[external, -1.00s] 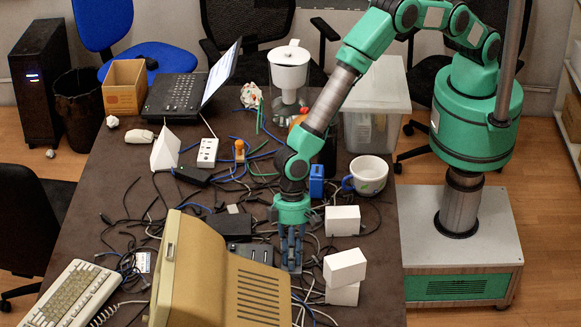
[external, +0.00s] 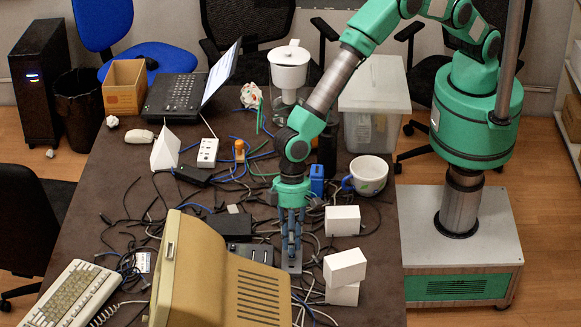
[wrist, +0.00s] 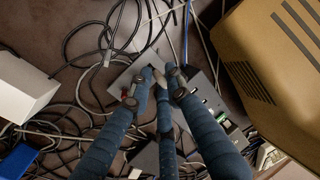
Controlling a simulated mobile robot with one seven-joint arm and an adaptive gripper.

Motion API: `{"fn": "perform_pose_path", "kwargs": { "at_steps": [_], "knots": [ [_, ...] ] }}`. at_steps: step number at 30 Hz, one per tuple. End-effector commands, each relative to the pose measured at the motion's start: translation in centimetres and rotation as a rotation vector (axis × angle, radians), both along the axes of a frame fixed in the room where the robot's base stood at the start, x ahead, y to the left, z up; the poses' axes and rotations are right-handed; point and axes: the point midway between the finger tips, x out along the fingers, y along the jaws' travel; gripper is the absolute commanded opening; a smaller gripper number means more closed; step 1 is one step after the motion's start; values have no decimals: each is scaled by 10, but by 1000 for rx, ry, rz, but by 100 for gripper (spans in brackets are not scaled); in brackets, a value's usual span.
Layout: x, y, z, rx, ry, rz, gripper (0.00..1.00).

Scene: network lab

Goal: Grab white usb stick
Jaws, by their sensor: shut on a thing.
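My gripper (external: 291,246) points straight down over the cluttered table. It also shows in the wrist view (wrist: 157,82), with its blue-grey fingers drawn together at the tips. The fingers are shut on a small pale piece, the white usb stick (wrist: 150,58), of which only a little shows past the fingertips. The rest of it is hidden by the fingers, and it cannot be made out in the external view. A flat grey plate (external: 291,267) lies under the fingertips.
A beige monitor (external: 222,282) stands close to the left, and white boxes (external: 344,267) to the right. A dark box with ports (external: 250,254) lies beside the fingers. Tangled cables cover the table around them. A blue box (external: 316,180) and a mug (external: 369,174) stand behind.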

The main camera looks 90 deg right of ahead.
Motion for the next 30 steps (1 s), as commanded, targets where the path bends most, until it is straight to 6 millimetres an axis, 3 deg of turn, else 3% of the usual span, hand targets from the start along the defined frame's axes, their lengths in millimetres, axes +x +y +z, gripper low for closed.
{"fn": "perform_pose_path", "kwargs": {
  "at_steps": [3,9,30],
  "knots": [
    [0,0,19,1,-1,-1,7],
    [0,0,37,0,0,-1,7],
    [0,0,40,0,0,-1,7]
  ]
}}
